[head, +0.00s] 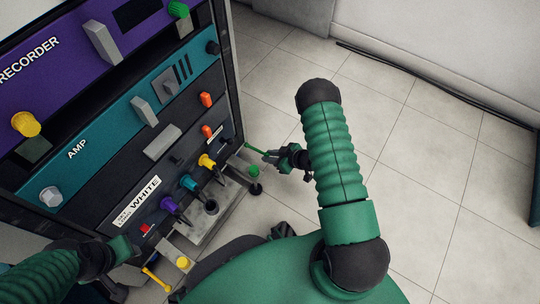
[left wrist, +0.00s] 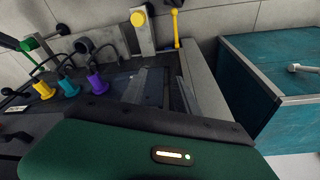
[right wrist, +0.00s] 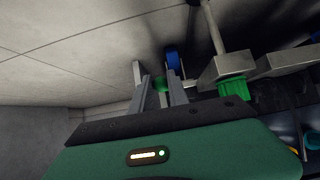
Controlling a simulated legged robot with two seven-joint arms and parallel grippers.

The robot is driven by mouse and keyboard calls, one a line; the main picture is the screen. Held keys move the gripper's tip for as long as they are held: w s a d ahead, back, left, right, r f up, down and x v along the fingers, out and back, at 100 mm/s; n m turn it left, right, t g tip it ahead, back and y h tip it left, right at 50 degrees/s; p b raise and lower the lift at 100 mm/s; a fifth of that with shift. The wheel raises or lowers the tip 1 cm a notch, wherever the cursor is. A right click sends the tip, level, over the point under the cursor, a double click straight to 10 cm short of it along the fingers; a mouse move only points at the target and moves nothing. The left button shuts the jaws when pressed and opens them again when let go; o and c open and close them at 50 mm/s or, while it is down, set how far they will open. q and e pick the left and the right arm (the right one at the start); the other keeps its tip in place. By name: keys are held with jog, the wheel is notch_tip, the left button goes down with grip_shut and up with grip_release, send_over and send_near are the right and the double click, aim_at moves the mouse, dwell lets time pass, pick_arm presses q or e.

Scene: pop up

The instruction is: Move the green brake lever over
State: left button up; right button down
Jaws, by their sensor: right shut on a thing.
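The green brake lever (head: 255,149) sticks out from the cart's far right end in the head view. My right gripper (head: 287,158) is at its outer end and shut on it. In the right wrist view, a bit of the green lever (right wrist: 160,84) shows between the fingers; the fingers hide the rest of its tip. My left gripper (head: 125,248) is low on the left, beside the front of the rack. In the left wrist view its fingers (left wrist: 160,92) are apart with nothing between them. The green lever (left wrist: 38,44) also shows there at the far left.
The rack (head: 95,135) with knobs and sliders fills the left. Purple, teal and yellow plugs (head: 188,183) stick out low on it. A yellow lever (head: 155,279) is at the cart's near end. A teal box (left wrist: 275,85) stands right in the left wrist view.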

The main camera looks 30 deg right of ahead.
notch_tip(320, 180, down, 3)
jog(key=shift+r+b, duration=0.1)
jog(key=shift+b, duration=0.85)
jog(key=c, duration=1.2)
grip_release()
